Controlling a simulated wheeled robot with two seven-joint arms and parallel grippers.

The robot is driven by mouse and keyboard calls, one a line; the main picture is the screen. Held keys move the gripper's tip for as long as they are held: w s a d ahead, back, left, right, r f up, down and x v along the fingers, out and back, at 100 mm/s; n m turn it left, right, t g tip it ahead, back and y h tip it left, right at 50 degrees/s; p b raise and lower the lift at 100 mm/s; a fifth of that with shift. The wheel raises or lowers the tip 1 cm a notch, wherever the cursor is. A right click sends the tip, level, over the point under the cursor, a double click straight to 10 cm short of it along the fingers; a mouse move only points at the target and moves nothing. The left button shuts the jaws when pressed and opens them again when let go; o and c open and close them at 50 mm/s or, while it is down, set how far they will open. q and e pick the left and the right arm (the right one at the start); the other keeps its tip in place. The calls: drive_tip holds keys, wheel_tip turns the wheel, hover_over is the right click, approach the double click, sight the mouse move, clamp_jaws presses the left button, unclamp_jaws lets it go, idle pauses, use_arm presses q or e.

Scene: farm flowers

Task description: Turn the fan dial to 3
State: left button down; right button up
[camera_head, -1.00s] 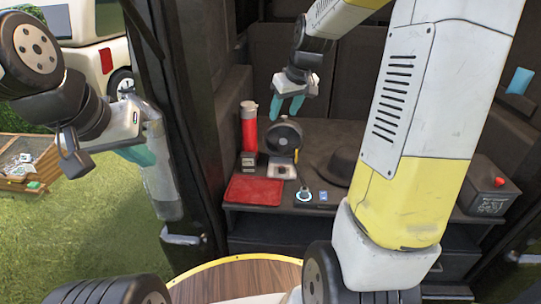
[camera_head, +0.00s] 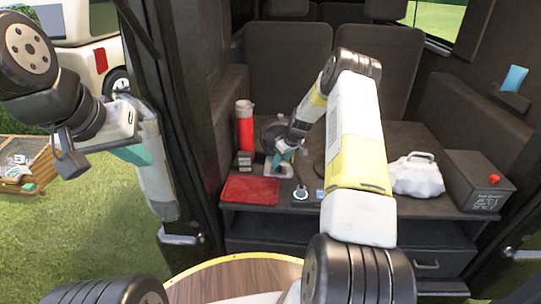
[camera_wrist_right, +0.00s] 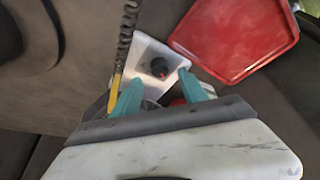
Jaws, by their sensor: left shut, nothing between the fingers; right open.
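The fan has a dark round head (camera_head: 269,128) and a white base (camera_head: 284,171) on the dark shelf, partly hidden behind my right arm. In the right wrist view the base (camera_wrist_right: 143,52) shows with a dark round dial (camera_wrist_right: 159,67) on it. The number the dial points to is too small to read. My right gripper (camera_head: 287,156) is at the fan base. Its two teal fingers (camera_wrist_right: 160,92) are open, apart, on either side of the line to the dial, with the dial just past the tips. My left gripper (camera_head: 137,153) is shut and empty, outside at the left.
A red tray (camera_head: 250,190) lies left of the base, with a red bottle (camera_head: 244,128) behind. A small round device (camera_head: 300,193) sits to the right. A white bag (camera_head: 415,177) and a black box (camera_head: 478,181) stand further right. A dark door pillar (camera_head: 170,120) separates the arms.

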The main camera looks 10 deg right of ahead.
sight(279, 167)
drive_tip(key=x, duration=0.4)
clamp_jaws()
